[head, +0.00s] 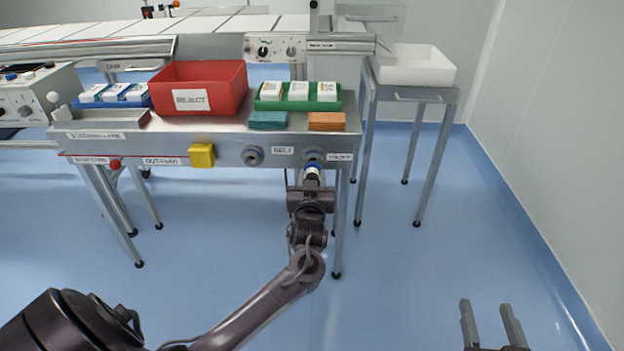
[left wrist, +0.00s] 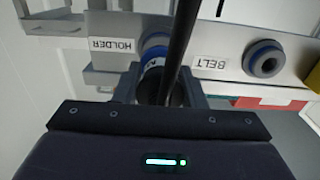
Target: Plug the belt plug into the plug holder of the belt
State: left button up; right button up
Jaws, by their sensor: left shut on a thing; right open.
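The belt plug (head: 312,174), with a blue ring and pale body, is at the socket (head: 314,155) by the HOLDER label (head: 340,157) on the bench front. My left gripper (head: 312,184) is shut on it, pointing at the bench. In the left wrist view the plug (left wrist: 154,64) sits between the fingers, in line with that socket; whether it is fully seated is hidden. The empty socket (head: 253,156) beside the BELT label (head: 283,150) also shows in the left wrist view (left wrist: 265,61). My right gripper (head: 486,306) is open and empty, low at right.
The bench carries a red REJECT bin (head: 205,104), a green tray (head: 325,104) of boxes, a blue tray (head: 110,103) and teal and orange blocks. A side table (head: 412,94) holds a white bin. Floor at right is clear.

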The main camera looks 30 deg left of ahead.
pick_arm(q)
jog(key=shift+r+p, duration=0.1)
jog(key=shift+p, duration=0.75)
pick_arm(e)
jog(key=shift+r, duration=0.85)
dwell(0.4)
pick_arm(q)
jog(key=shift+b+x, duration=0.5)
jog(key=shift+x, duration=0.6)
pick_arm(e)
jog(key=shift+f, duration=0.45)
pick_arm(q)
jog(key=shift+w+a, duration=0.25)
jog(key=shift+w, duration=0.25)
pick_arm(e)
jog(key=shift+f, duration=0.1)
pick_arm(q)
jog(key=o, duration=1.3)
pick_arm(e)
jog(key=shift+f, duration=0.1)
